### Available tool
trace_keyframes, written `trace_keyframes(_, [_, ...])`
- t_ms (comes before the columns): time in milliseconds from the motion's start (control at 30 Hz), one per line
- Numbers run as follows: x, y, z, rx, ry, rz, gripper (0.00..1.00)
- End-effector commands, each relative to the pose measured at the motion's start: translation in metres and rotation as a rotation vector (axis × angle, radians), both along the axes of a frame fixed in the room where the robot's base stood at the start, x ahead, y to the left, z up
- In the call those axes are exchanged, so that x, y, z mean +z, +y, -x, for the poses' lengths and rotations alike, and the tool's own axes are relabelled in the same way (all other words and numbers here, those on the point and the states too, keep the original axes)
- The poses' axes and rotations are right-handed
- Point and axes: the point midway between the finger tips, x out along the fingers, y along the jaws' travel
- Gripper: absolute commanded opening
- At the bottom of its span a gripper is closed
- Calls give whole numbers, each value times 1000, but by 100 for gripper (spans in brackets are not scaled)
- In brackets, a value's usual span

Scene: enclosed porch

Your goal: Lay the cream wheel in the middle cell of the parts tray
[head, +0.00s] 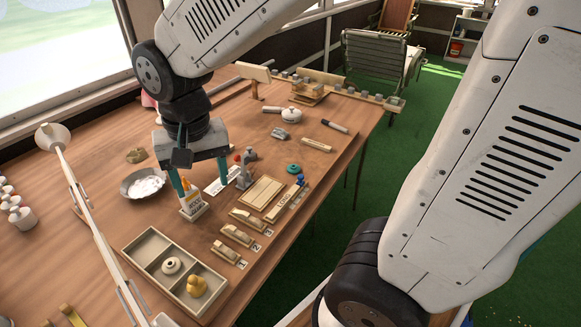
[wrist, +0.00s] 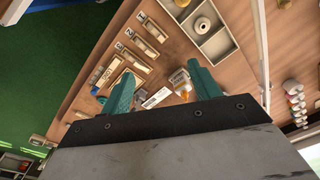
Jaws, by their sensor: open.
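The parts tray (head: 147,247) is a pale box with three cells near the table's front edge; it also shows in the wrist view (wrist: 218,44). The cream wheel (head: 171,266) lies flat in its middle cell, hole upward, and shows in the wrist view (wrist: 201,25). My gripper (head: 204,178) is open and empty above the table, beyond the tray and apart from the wheel. Its teal fingers also show in the wrist view (wrist: 161,88).
A white bottle with an orange tip (head: 191,202) stands by my gripper's fingers. A dish of white stuff (head: 145,184) is to the left. Several numbered wooden pieces (head: 237,235) and a wooden board (head: 263,192) lie right. A white lamp arm (head: 88,205) passes left of the tray.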

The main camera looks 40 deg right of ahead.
Motion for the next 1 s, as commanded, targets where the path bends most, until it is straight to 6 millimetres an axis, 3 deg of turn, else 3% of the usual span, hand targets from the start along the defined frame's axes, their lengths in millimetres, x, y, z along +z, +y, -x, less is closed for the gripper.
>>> trace_keyframes(33, [13,-16,14,20,-17,-1,62])
trace_keyframes(200, [41,-58,63,126,-43,9,62])
trace_keyframes(400, [54,-86,116,231,-63,27,62])
trace_keyframes(500, [56,-92,131,264,-68,33,62])
trace_keyframes(667, [56,-96,141,287,-69,37,62])
trace_keyframes(1000, [56,-96,141,289,-69,37,62])
